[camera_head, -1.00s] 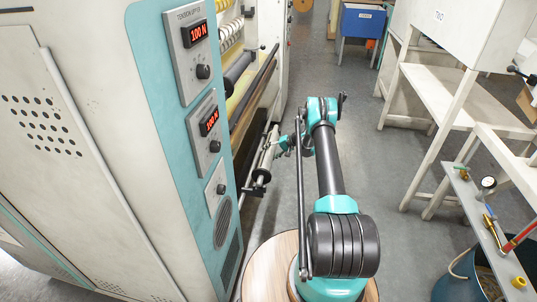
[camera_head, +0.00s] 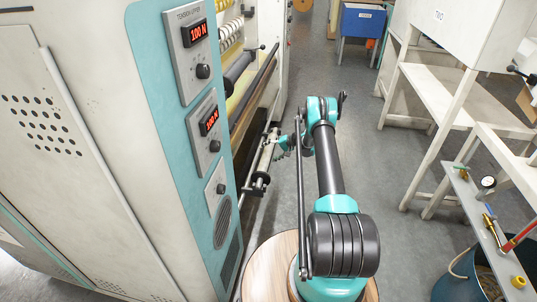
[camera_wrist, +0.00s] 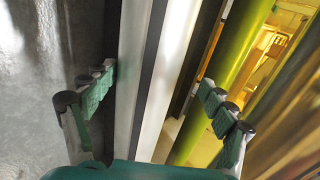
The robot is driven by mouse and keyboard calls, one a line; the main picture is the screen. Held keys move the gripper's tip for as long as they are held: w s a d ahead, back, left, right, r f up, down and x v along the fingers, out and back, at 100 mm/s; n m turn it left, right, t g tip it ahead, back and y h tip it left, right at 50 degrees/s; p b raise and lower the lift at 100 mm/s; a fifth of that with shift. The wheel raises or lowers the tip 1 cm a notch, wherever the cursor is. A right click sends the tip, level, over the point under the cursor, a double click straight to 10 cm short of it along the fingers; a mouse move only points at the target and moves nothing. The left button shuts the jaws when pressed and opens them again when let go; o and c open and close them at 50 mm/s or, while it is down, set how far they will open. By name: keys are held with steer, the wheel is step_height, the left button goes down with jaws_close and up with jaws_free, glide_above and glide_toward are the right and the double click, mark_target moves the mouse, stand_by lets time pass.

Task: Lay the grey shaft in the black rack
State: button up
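The grey shaft (camera_head: 262,158) is a long pale bar at the side of the machine in the head view. Black holder parts, which look like the black rack (camera_head: 260,181), are at its near end. My gripper (camera_head: 283,146) is close to the right side of the shaft. In the wrist view my gripper (camera_wrist: 158,77) is open, its green-padded fingers wide apart. A pale bar with a dark lengthwise stripe, seemingly the shaft (camera_wrist: 170,75), runs between the fingers without touching either pad. I cannot tell whether the shaft rests fully in the rack.
The machine (camera_head: 165,110) with red displays stands to the left. Dark rollers (camera_head: 240,68) are above the shaft. A white shelf frame (camera_head: 455,95) and a bench (camera_head: 495,225) with fittings stand to the right.

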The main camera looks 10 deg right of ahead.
steer(key=v, duration=1.2)
steer(key=shift+d, duration=0.1)
steer(key=s+a+r+n+h, duration=0.1)
steer(key=s+a+r+h, duration=0.2)
steer(key=s+r, duration=0.75)
steer(key=s+a+r+h, duration=0.2)
steer(key=s+a+r, duration=0.1)
steer(key=s+r, duration=0.75)
steer(key=s+r+n+h, duration=0.1)
steer(key=s+h, duration=0.1)
steer(key=s, duration=1.3)
steer(key=s+d+r+n+t+h, duration=0.1)
steer(key=s+h, duration=0.1)
steer(key=s, duration=1.3)
steer(key=shift+s+d+r+n+h, duration=0.2)
steer(key=shift+s+n+h, duration=0.1)
steer(key=shift+h, duration=0.1)
steer(key=shift+w, duration=0.1)
